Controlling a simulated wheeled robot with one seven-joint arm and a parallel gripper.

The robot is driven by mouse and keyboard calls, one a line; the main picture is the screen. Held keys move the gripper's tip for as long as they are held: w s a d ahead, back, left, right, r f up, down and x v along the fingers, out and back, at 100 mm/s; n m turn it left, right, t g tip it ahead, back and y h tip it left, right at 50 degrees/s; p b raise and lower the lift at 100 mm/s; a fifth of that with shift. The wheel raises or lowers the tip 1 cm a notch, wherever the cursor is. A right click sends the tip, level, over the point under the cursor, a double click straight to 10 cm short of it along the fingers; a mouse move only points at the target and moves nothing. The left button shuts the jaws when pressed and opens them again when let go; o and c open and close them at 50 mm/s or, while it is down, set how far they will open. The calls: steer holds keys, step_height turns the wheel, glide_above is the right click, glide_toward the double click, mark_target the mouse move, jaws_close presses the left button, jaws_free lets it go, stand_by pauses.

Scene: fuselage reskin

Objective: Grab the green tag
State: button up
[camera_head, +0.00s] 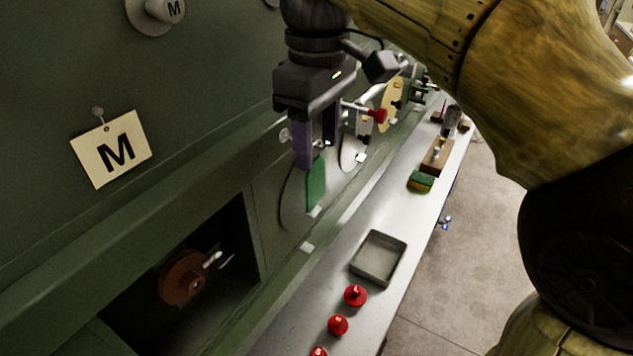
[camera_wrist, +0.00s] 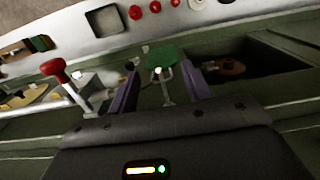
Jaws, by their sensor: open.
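The green tag (camera_head: 316,186) hangs against the green fuselage wall, in front of a pale rounded plate (camera_head: 291,205). My gripper (camera_head: 316,156) is above it, pointing down, with its two purple fingers apart. In the wrist view the green tag (camera_wrist: 161,57) shows between the fingertips of my gripper (camera_wrist: 160,76), at or just beyond them. A thin metal loop or stem (camera_wrist: 167,90) runs from the tag back between the fingers. I cannot tell whether either finger touches the tag. The jaws hold nothing.
A red knob on a fitting (camera_head: 377,115) is close right of my gripper. A dark opening with a brown round part (camera_head: 184,277) is lower left. The ledge holds a grey tray (camera_head: 378,258), red knobs (camera_head: 355,295) and a sponge (camera_head: 421,181). A card marked M (camera_head: 111,151) hangs left.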

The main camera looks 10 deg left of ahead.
mark_target(316, 166)
steer(key=shift+f, duration=0.1)
step_height(316, 166, down, 4)
steer(key=shift+s+a+f, duration=0.1)
steer(key=shift+f, duration=0.45)
steer(key=shift+w, duration=0.25)
steer(key=shift+s, duration=0.15)
steer(key=c, duration=0.5)
steer(key=shift+s+a, duration=0.1)
steer(key=shift+c, duration=0.5)
steer(key=shift+r, duration=0.2)
